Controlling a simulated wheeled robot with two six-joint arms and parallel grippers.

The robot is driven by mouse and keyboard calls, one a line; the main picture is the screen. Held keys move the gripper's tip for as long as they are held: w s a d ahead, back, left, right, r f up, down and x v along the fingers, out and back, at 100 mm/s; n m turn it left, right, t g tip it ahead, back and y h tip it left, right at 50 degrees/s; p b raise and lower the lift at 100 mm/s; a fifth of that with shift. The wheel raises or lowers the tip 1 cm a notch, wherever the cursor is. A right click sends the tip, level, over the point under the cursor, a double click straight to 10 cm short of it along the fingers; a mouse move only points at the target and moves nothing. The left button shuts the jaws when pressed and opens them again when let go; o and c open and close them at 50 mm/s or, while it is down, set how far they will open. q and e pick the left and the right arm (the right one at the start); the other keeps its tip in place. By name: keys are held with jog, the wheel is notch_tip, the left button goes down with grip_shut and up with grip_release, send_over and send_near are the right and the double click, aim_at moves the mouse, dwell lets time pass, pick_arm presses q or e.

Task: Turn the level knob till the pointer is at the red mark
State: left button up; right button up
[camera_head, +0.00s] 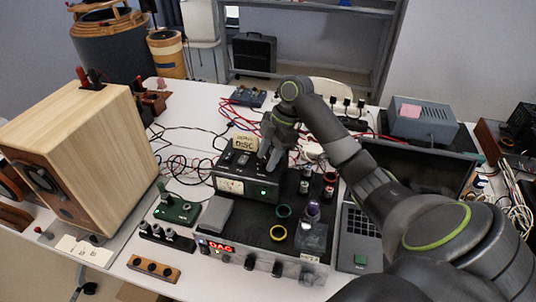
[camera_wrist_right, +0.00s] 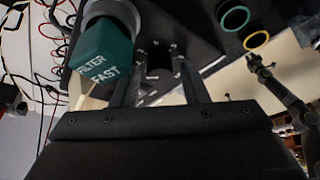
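A black box with a small meter (camera_head: 230,185) and a lit green lamp stands mid-table. My right gripper (camera_head: 272,160) reaches down onto its top. In the right wrist view, my gripper's two fingers (camera_wrist_right: 157,88) are apart, one on each side of a dark round knob (camera_wrist_right: 158,62) with white tick marks around it. I cannot tell whether they touch it, and its label does not show. The meter's pointer and red mark are too small to make out. A dark jointed arm at the right of the wrist view looks like my left arm, with its gripper (camera_wrist_right: 258,62) unclear.
A teal block (camera_wrist_right: 100,60) reading "FILTER FAST" stands close beside one finger. Cables lie behind.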

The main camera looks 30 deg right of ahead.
jog(key=c, duration=0.8)
jog(key=shift+r+m+p, duration=0.2)
jog(key=shift+m+p, duration=0.2)
jog(key=shift+p, duration=0.4)
jog(key=m+t+h+p, duration=0.1)
jog(key=m+p, duration=0.2)
jog(key=p, duration=0.2)
jog(key=m+t+p, duration=0.1)
jog(key=m+p, duration=0.3)
jog(key=p, duration=0.1)
jog(key=m+t+h+p, duration=0.1)
jog(key=m+p, duration=0.3)
jog(key=p, duration=0.1)
jog(key=shift+s+a+r+t+h, duration=0.15)
jog(key=shift+s+a+t+h, duration=0.1)
jog(key=shift+a+t+h, duration=0.05)
jog(key=m+h+p, duration=0.1)
jog(key=m, duration=0.2)
jog(key=shift+f+p, duration=0.2)
jog(key=shift+p, duration=0.15)
jog(key=shift+a+f+m+h, duration=0.1)
jog(key=shift+m+h, duration=0.9)
jog(key=shift+m, duration=1.2)
jog(key=o, duration=1)
